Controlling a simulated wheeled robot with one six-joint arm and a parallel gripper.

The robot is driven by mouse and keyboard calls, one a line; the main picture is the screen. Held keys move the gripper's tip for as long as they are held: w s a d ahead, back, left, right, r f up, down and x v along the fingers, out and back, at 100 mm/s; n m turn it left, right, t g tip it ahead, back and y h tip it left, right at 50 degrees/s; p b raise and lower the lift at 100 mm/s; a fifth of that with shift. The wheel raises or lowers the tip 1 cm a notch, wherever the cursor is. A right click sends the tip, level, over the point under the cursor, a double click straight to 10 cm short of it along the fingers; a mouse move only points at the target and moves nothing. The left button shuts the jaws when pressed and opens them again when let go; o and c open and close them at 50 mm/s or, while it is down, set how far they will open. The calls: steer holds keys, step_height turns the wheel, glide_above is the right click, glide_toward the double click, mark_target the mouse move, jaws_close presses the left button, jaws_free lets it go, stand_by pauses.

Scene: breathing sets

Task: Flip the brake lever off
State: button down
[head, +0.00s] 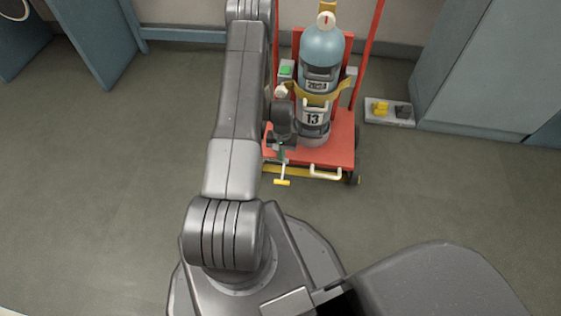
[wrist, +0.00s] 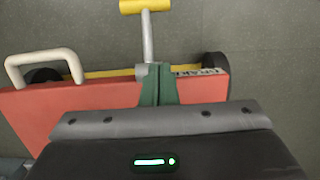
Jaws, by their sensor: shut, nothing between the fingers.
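The brake lever (head: 282,181) is a grey rod with a yellow crossbar at the front edge of the red trolley (head: 340,140). In the wrist view the lever's yellow bar (wrist: 146,6) is at the top, and its rod runs down to a pivot at the trolley edge. A partly covered label, seemingly reading BRAKE (wrist: 200,72), is beside the pivot. My gripper (wrist: 157,68) is shut and empty, its green fingertips overlapping the rod's base in view. I cannot tell if they touch it. In the head view my gripper (head: 282,155) is above the trolley's front left.
A blue cylinder (head: 320,48) marked 13 stands strapped on the trolley. A pale handle (head: 325,172) sticks out at the trolley's front, right of the lever. A small floor plate (head: 390,118) with yellow and dark pieces lies to the right. Floor in front is clear.

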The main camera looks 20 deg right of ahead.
mark_target(282, 182)
steer(key=s+a+f+b, duration=0.2)
steer(key=s+f+b, duration=0.1)
steer(key=f, duration=0.3)
steer(key=shift+s+a+f, duration=0.15)
steer(key=shift+s+a, duration=0.1)
steer(key=shift+s, duration=0.3)
steer(key=shift+s, duration=0.1)
